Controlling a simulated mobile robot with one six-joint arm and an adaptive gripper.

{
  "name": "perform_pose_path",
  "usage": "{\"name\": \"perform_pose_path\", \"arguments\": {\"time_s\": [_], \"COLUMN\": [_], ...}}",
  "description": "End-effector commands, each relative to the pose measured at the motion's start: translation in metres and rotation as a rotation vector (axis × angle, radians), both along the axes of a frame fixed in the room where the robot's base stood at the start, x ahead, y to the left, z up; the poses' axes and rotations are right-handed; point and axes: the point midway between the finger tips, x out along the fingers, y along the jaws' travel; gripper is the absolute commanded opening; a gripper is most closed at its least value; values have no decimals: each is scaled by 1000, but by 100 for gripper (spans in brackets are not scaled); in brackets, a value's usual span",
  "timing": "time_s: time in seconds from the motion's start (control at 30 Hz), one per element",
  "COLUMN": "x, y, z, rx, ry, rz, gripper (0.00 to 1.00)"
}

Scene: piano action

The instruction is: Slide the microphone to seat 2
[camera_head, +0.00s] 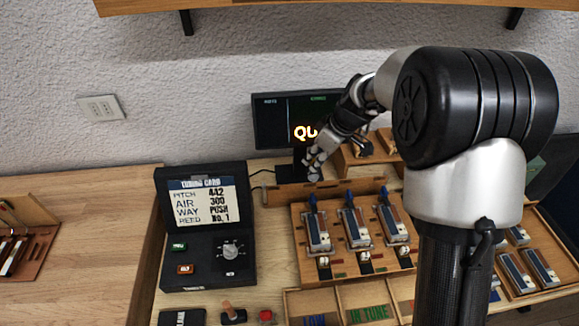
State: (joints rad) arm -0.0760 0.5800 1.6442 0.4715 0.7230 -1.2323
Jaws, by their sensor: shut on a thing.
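The microphone (314,177) is a small grey piece at the left part of a long wooden rail (281,196), behind the seats. My gripper (315,167) reaches down from the right and is shut on it; the fingers hide much of it. A wooden board (293,245) in front of the rail carries three seats in a row, each with a metal-framed blue piece: left (317,233), middle (354,228) and right (390,222). The microphone is nearest the left one. I cannot read any seat numbers.
A dark monitor (268,119) stands behind my gripper. A black tuning box (205,245) with a card and knob stands at left. Labelled wooden bins (366,313) lie in front. A tray with several similar pieces (541,267) is at right. My arm covers the right middle.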

Motion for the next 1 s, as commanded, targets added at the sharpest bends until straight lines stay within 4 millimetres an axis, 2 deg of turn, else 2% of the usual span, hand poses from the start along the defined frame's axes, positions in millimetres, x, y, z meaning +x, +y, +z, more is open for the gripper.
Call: {"name": "perform_pose_path", "arguments": {"time_s": [0.03, 0.2, 0.4, 0.6, 0.93, 0.97, 1.0], "x": [4, 11, 17, 19, 19, 19, 19], "y": [-17, -55, -84, -94, -94, -94, -94], "z": [-3, -2, -1, 0, 0, 0, 0], "rx": [0, 1, 1, 1, 1, 1, 1], "ry": [-2, 1, 1, 1, 1, 1, 1], "rz": [-7, -5, -3, -1, 0, 0, 0], "gripper": [0, 0, 0, 0, 0, 21, 24]}}
